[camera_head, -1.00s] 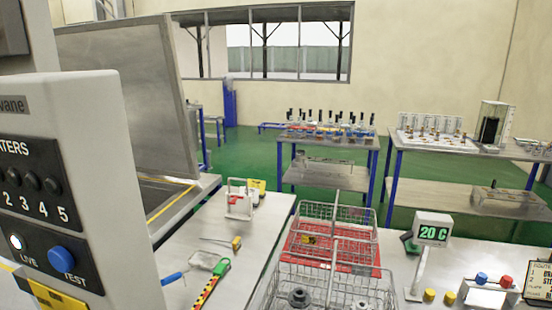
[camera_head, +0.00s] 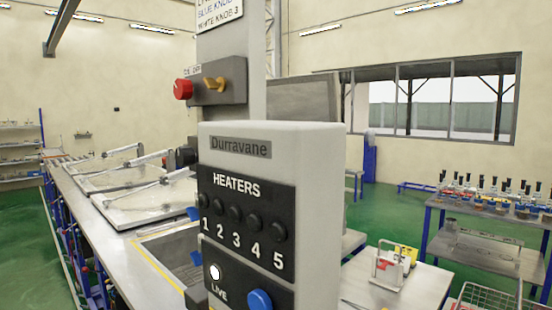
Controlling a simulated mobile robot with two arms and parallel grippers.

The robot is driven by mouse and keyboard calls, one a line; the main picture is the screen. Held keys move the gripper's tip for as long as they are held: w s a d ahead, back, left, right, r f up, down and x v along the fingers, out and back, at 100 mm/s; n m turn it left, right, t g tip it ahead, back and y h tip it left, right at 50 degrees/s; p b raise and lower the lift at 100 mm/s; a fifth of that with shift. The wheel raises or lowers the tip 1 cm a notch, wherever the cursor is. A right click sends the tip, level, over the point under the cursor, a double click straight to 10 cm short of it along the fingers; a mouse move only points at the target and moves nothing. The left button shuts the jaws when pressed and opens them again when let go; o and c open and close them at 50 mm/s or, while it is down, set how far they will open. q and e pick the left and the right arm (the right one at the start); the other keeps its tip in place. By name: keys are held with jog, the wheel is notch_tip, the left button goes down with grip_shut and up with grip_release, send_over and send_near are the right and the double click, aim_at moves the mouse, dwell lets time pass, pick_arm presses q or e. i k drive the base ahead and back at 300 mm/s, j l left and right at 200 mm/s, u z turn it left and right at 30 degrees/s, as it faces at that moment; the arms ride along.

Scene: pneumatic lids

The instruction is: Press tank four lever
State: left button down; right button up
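A long metal bench of tanks runs back on the left, with several flat lids (camera_head: 150,196) lying closed on it. Nearer, an open tank (camera_head: 165,250) with a yellow edge line shows partly behind the control box. A grey raised lid (camera_head: 305,103) stands behind that box. Small blue parts (camera_head: 194,213) show at the bench's right side; I cannot tell if they are levers. No lever marked four can be made out. Neither of my grippers is in view.
A grey control box (camera_head: 325,215) marked Durravane and HEATERS 1 to 5 fills the middle, with a blue button (camera_head: 260,301). A side table (camera_head: 425,285) holds a white rack (camera_head: 388,270).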

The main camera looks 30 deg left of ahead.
aim_at(85, 270)
jog(key=i+j, duration=0.1)
jog(key=j, duration=1.15)
jog(key=i+j, duration=0.15)
jog(key=j, duration=1.1)
jog(key=i+j, duration=0.15)
jog(key=j, duration=0.45)
jog(key=i+j+u, duration=0.1)
jog(key=j, duration=0.55)
jog(key=k+u, duration=0.1)
jog(key=u, duration=1.25)
